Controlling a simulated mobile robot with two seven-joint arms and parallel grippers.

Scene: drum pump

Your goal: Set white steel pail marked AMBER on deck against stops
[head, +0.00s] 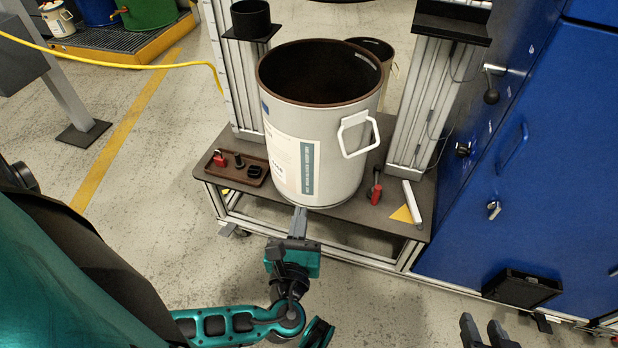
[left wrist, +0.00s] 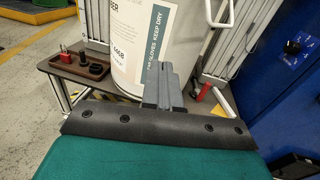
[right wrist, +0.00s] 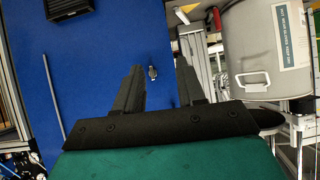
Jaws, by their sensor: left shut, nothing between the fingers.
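The white steel pail (head: 330,150), open-topped with a dark inside and brown rim, stands upright on the dark deck (head: 390,218) between two metal posts. Its label ends in "BER" in the left wrist view (left wrist: 133,40). A white handle (head: 357,135) faces right. My left gripper (head: 299,217) is shut and empty, its fingertips at the pail's lower front; I cannot tell if they touch. My right gripper (head: 484,333) is open and empty, low at the right, away from the pail; its spread fingers show in the right wrist view (right wrist: 158,85). The stops are not clearly visible.
A brown tray (head: 240,170) with small parts lies on the deck's left. A red-handled clamp (head: 375,188) and a white bar (head: 412,202) are on its right. Another pail (head: 372,47) shows behind.

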